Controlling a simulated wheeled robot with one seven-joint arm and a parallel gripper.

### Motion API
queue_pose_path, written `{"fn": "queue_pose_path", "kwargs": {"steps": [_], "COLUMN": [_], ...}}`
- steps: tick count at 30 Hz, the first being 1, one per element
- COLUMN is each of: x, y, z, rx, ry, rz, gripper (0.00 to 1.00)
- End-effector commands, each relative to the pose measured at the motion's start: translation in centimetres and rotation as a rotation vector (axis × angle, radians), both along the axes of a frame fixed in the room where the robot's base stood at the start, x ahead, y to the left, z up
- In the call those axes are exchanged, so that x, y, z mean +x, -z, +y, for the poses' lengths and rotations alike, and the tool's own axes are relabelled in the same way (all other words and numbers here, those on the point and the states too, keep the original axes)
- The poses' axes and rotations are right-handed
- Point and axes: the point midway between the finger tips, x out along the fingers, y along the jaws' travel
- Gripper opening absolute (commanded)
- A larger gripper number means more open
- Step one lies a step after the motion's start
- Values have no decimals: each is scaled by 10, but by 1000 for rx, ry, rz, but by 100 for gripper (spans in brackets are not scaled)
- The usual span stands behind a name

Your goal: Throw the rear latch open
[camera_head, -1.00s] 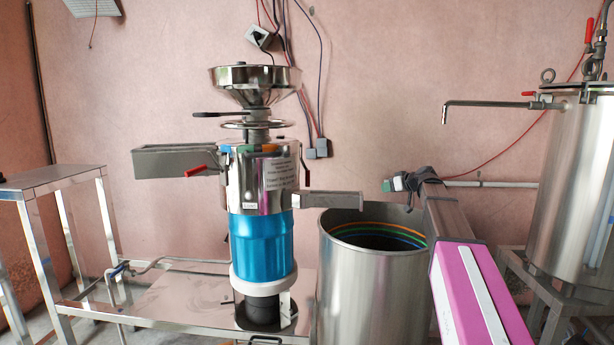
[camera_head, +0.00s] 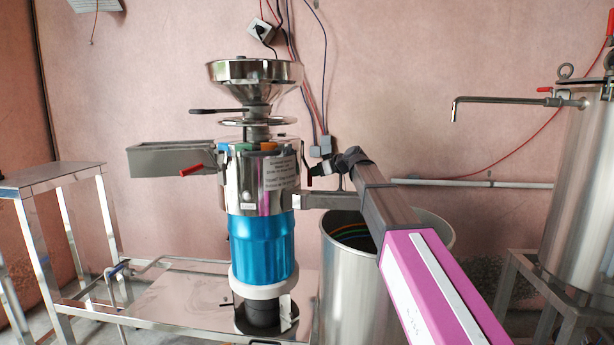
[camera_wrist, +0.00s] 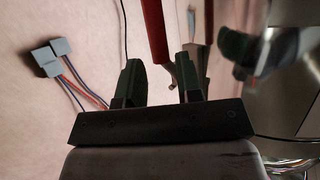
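The grinder (camera_head: 262,190) stands upright on a steel bench, with a steel hopper on top and a blue lower body. The rear latch handle (camera_head: 308,174) is a small dark lever on the grinder's right side. In the wrist view a red handle (camera_wrist: 155,30), apparently this latch, hangs down with its lower end between or just beyond the fingertips. My gripper (camera_head: 322,170) is close to the right of the latch. In the wrist view my gripper (camera_wrist: 158,62) is open, with a gap around the handle; contact cannot be told. Another red latch handle (camera_head: 191,170) is at the grinder's left.
A steel drum (camera_head: 345,290) stands below my arm, under the grinder's outlet spout (camera_head: 325,200). Wall sockets with cables (camera_head: 321,148) are just behind my gripper. A steel tank (camera_head: 580,200) stands at the right. A side chute (camera_head: 165,158) juts out left.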

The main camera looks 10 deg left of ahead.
Motion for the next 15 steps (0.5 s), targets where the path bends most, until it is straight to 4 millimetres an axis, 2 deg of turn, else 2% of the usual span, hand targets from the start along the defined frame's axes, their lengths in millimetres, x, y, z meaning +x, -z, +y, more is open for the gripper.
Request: {"fn": "queue_pose_path", "kwargs": {"steps": [15], "x": [32], "y": [24], "z": [51], "rx": [0], "ry": [0], "rz": [1], "gripper": [33]}}
